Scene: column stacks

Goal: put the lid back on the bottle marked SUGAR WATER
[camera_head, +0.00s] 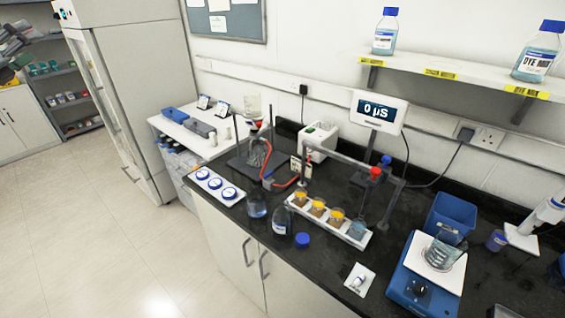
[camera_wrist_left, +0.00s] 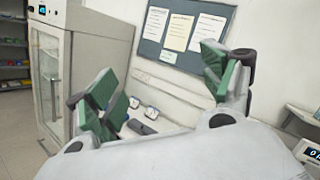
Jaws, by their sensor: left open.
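A clear glass bottle (camera_head: 281,222) with a small label too small to read stands at the front of the black bench, with no cap visible on its neck. A blue lid (camera_head: 303,240) lies on the bench just to its right, apart from it. My left gripper (camera_head: 14,48) is at the upper left edge of the head view, far from the bottle and lid. In the left wrist view its green-padded fingers (camera_wrist_left: 160,84) are spread apart with nothing between them. The bottle and lid do not show in that view. My right gripper is not in view.
A beaker (camera_head: 257,206) stands left of the bottle. A white rack (camera_head: 352,238) of filled cups sits close behind the lid. A white tray with blue-ringed discs (camera_head: 215,187) is further left. Blue-capped bottles (camera_head: 385,32) stand on the wall shelf. The bench's front edge is close to the lid.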

